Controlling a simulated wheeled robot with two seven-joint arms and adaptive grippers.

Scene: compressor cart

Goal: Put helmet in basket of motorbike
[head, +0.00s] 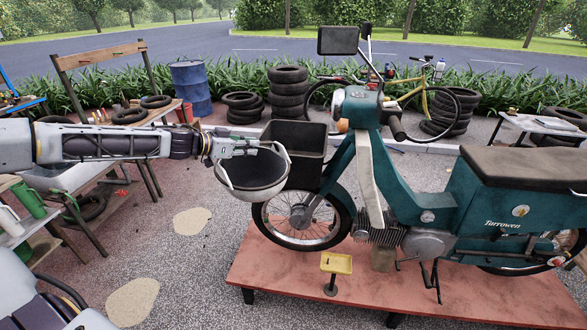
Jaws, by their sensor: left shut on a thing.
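The helmet (252,175) is white outside and dark inside, with its open side turned up and toward me. My left gripper (232,150) is shut on its rim at the upper left and holds it in the air. The helmet is just left of and in front of the black basket (297,145) on the front of the teal motorbike (425,185). In the picture it overlaps the basket's lower left and the front wheel. I cannot tell whether they touch. The basket's opening faces up, and its floor is hidden. My right gripper is not in view.
The motorbike stands on a low red platform (400,290) with a small yellow tray stand (336,264) near its front edge. Tire stacks (288,92) and a blue barrel (190,85) stand behind.

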